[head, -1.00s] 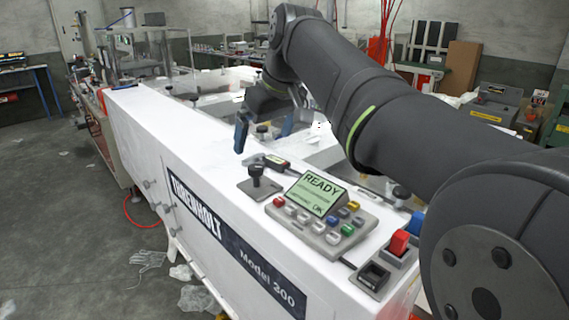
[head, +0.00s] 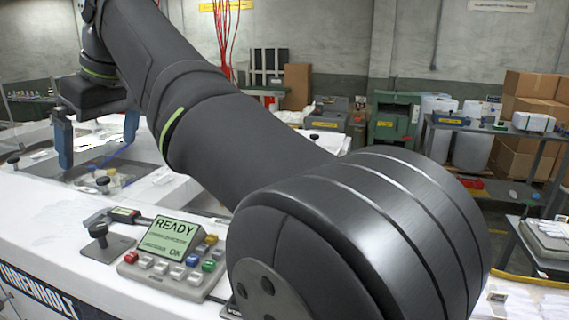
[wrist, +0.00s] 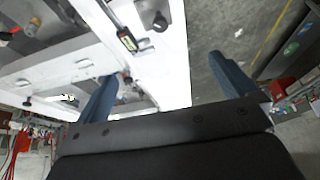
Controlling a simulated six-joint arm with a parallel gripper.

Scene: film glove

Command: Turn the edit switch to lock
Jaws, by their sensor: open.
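No switch in view has a readable edit or lock mark, so I cannot tell which one is meant. A black knob on a grey plate (head: 99,236) stands on the white machine top, left of a grey control panel (head: 165,285). The panel's green display (head: 168,238) reads READY and OK. A small dark handheld device (head: 126,213) lies behind the knob; it also shows in the wrist view (wrist: 127,40), near a black knob (wrist: 159,22). My gripper (head: 98,153) is open and empty, its blue fingers above the machine beyond the knob. The wrist view shows both fingers (wrist: 160,68) apart.
My arm crosses the head view and hides the machine right of the panel. The white machine top (head: 45,215) is bare left of the knob. Dark knobs (head: 102,184) stand farther back. Shelves with boxes (head: 535,90) stand at the far right.

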